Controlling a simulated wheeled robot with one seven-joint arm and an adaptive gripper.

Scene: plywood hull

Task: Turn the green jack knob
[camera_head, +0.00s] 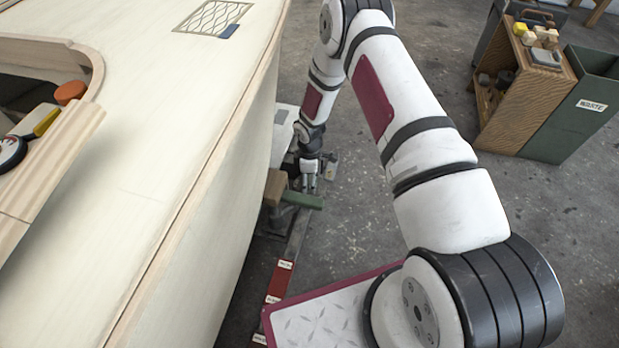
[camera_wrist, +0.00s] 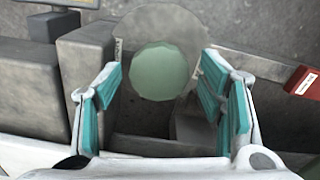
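The green jack knob (camera_wrist: 160,72) shows in the wrist view as a pale green, many-sided disc with a grey round area around its upper part. My gripper (camera_wrist: 162,84) is open, with one teal-padded finger on each side of the knob's outline. A gap shows between the knob and each finger, and I cannot tell how deep the knob lies between them. In the head view my gripper (camera_head: 310,180) is low beside the hull, just above a green bar-like part (camera_head: 303,200). I cannot tell whether that part belongs to the jack knob.
The pale plywood hull (camera_head: 190,150) stands close on the left. A brown block (camera_head: 275,187) sits between it and my gripper. A labelled red piece (camera_head: 280,278) lies on a strip below; a red piece (camera_wrist: 304,80) also shows at the wrist view's right. Open floor lies right.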

